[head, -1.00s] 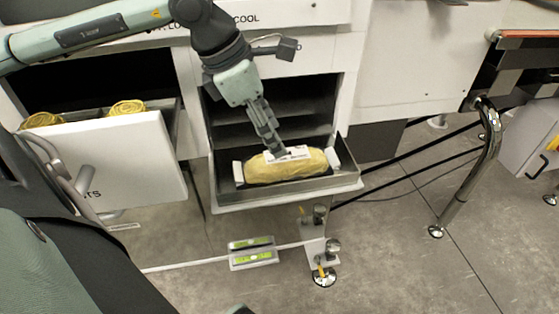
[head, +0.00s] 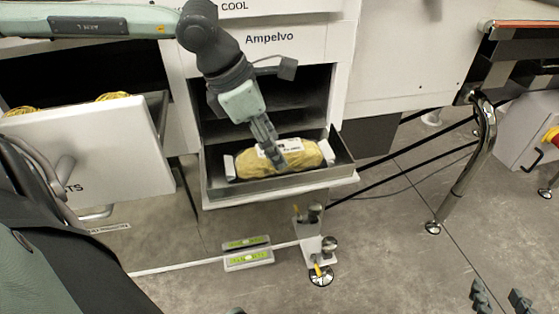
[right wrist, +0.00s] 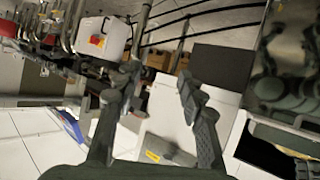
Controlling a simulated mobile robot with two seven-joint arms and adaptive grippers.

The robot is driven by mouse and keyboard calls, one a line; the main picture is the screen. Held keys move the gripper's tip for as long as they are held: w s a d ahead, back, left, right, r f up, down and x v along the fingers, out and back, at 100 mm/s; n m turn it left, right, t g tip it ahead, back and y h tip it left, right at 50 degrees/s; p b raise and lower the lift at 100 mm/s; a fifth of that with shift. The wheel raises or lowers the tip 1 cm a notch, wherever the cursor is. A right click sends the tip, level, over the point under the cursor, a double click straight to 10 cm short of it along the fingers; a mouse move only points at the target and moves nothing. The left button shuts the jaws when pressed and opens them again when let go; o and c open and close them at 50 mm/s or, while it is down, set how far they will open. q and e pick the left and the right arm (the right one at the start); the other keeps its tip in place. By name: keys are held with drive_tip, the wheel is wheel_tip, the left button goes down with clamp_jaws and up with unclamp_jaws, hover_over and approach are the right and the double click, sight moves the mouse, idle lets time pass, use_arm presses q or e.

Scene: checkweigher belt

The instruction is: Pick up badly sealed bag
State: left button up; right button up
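A yellow bag (head: 305,153) with white ends and a white label lies in an open dark tray (head: 215,185) in the head view. My left gripper (head: 279,164) reaches down from the upper left, its fingers over the middle of the bag and partly hiding the label. The fingers overlap in this view, so I cannot tell whether they are open or closed on the bag. A bad seal cannot be made out. My right gripper (head: 500,298) shows at the bottom right edge, open and empty; its spread fingers also show in the right wrist view (right wrist: 160,78).
A white-fronted bin (head: 105,150) at the left holds yellow items. A chrome bent post (head: 483,150) stands at the right. A small device with green displays (head: 247,252) sits below the tray. The floor at the lower right is mostly open.

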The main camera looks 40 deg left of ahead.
use_arm(q)
drive_tip(key=shift+b+x, duration=0.85)
drive_tip(key=shift+x, duration=0.25)
use_arm(e)
drive_tip(key=w+a+r+t+y, duration=0.1)
drive_tip(key=a+r+t+y, duration=0.2)
drive_tip(key=r, duration=0.6)
drive_tip(key=shift+w+a+t, duration=0.25)
drive_tip(key=shift+a+t, duration=0.65)
drive_tip(key=shift+a, duration=0.3)
use_arm(q)
drive_tip(key=c, duration=1)
